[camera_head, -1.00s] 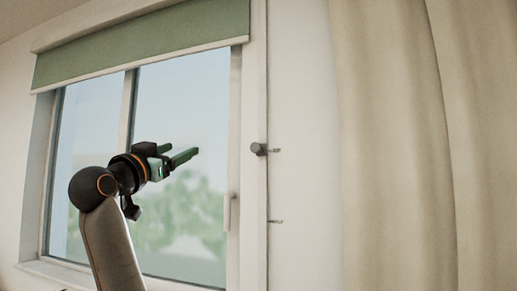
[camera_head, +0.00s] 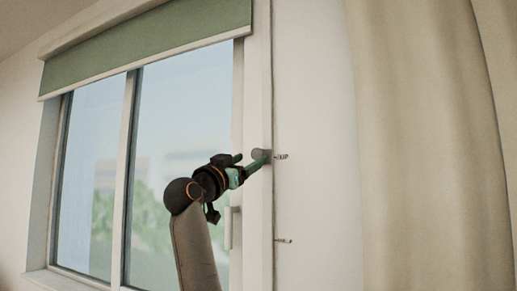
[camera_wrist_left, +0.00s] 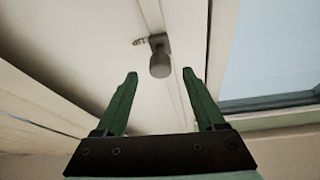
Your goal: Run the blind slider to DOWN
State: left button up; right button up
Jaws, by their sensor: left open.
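The blind slider is a dark grey knob (camera_head: 259,153) on a pale vertical rail (camera_head: 262,210) to the right of the window. It sits level with the upper of two small marks; the lower mark (camera_head: 284,240) is well below. In the left wrist view, the knob (camera_wrist_left: 160,63) shows between and just beyond the open fingertips (camera_wrist_left: 160,74); contact is not clear. My right gripper is out of view.
A green roller blind (camera_head: 150,46) hangs rolled high over the window (camera_head: 180,110). A white window handle (camera_head: 229,228) stands left of the rail, close to my left arm. A beige curtain (camera_head: 425,150) hangs at the right.

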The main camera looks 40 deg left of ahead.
aim_at(256, 155)
pick_arm(q)
jog(key=p+x, duration=0.1)
jog(key=x, duration=0.3)
jog(key=shift+w+r+p, duration=0.15)
jog(key=shift+r+p, duration=0.05)
jog(key=shift+p, duration=0.1)
jog(key=shift+w+a+r, duration=0.15)
jog(key=shift+w, duration=0.45)
grip_shut()
dwell(0.7)
